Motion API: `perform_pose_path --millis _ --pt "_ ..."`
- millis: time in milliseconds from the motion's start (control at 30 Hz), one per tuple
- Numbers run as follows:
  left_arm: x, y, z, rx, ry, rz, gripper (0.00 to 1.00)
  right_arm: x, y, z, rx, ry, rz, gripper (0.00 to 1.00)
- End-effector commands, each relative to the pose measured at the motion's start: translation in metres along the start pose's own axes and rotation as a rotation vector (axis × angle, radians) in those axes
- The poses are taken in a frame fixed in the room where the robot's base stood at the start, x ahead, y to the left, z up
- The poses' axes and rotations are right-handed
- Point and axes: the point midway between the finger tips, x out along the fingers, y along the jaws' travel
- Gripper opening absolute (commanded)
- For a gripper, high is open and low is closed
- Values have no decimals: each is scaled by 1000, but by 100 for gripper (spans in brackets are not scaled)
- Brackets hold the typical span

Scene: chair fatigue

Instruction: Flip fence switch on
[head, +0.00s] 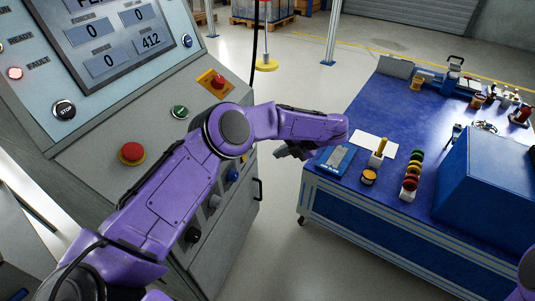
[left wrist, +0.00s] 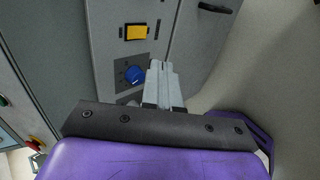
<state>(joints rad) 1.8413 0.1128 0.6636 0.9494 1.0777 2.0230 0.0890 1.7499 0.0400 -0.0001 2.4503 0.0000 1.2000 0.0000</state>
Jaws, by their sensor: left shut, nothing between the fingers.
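A blue rotary knob (head: 233,175) sits on the front of the grey control cabinet, partly behind my left arm. It also shows in the left wrist view on a dark square plate (left wrist: 122,64), as a round blue knob (left wrist: 134,75). Which control is the fence switch I cannot read. My left gripper (head: 294,151) is to the right of the cabinet in the head view. In the left wrist view its fingers (left wrist: 163,75) are together and empty, just right of the blue knob; contact cannot be told. My right gripper is out of view.
The cabinet also carries a red mushroom button (head: 132,152), a green button (head: 179,112), a grey knob (head: 214,201) and a black knob (head: 192,235). A yellow rectangular part (left wrist: 135,32) is above the blue knob. A blue workbench (head: 375,110) with several items stands right.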

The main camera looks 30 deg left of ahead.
Motion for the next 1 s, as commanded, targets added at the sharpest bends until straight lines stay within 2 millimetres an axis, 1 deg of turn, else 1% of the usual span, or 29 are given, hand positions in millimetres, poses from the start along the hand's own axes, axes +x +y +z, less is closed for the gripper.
perform_pose_path --millis 100,400,500,600,700,1000 --pt "26 1 -1 1 4 0 0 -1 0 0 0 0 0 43" --pt "92 2 -2 -1 5 1 0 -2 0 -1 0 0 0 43" --pt "104 15 -1 -2 4 1 0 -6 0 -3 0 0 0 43" --pt "113 21 -1 -2 3 1 0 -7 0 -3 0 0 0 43" --pt "118 24 -1 -2 2 1 0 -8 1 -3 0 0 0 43" --pt "120 25 -1 -1 1 1 0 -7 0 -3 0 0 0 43"
